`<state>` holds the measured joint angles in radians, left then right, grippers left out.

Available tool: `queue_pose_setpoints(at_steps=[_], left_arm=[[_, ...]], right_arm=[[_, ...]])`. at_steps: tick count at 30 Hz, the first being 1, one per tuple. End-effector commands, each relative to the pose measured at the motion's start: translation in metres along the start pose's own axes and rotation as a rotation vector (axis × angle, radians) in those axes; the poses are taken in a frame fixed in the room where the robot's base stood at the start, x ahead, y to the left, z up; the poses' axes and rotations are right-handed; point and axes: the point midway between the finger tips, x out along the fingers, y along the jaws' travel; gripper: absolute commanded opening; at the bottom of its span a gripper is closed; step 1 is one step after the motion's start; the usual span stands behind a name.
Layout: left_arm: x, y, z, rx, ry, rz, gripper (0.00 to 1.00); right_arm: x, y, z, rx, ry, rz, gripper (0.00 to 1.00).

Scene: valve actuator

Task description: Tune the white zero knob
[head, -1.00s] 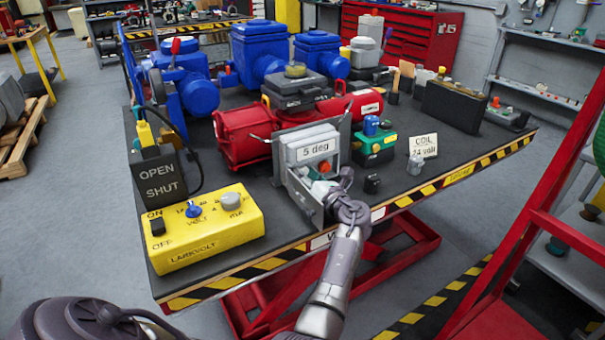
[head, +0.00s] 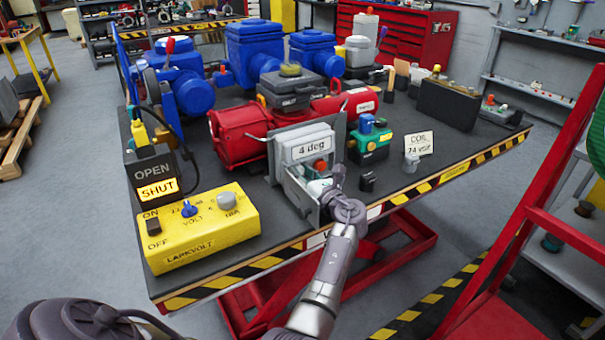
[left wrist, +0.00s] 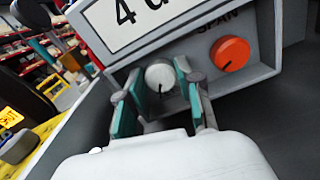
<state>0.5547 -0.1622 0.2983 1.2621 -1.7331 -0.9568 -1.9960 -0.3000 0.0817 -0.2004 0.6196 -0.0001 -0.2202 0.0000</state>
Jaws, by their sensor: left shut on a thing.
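The white zero knob (left wrist: 160,74) sits on the grey front panel of the positioner box (left wrist: 262,70), left of the orange span knob (left wrist: 230,53). A dark pointer mark on it points down. My left gripper (left wrist: 157,92) has its teal pads on both sides of the white knob and is shut on it. In the head view my left gripper (head: 336,182) is at the open front of the box, and the white knob is hard to make out there. The display (head: 312,148) reads "4 deg". My right gripper is not in view.
A yellow Larkvolt box (head: 200,240) and an OPEN/SHUT lamp box (head: 155,178) with SHUT lit stand at the left. Red actuator cylinders (head: 238,135) lie behind. A green-and-blue unit (head: 370,143) and a coil card (head: 419,144) stand right.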

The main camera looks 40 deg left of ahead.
Motion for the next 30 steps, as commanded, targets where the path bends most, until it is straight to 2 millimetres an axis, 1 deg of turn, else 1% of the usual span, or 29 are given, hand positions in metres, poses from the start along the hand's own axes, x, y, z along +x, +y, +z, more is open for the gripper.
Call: queue_pose_setpoints(at_steps=[9, 15, 21, 30], left_arm=[[0.001, 0.001, -0.001, -0.231, -0.001, 0.001, 0.0], [0.001, 0.001, -0.001, -0.337, 0.0, 0.001, 0.0], [0.001, 0.001, -0.001, -0.396, 0.001, 0.001, 0.0], [0.001, 0.002, -0.001, -0.413, 0.002, 0.002, 0.0]], right_arm=[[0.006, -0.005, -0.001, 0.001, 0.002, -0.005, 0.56], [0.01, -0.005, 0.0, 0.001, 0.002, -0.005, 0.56], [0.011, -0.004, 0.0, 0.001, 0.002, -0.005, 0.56], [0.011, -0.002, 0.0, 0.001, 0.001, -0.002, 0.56]])
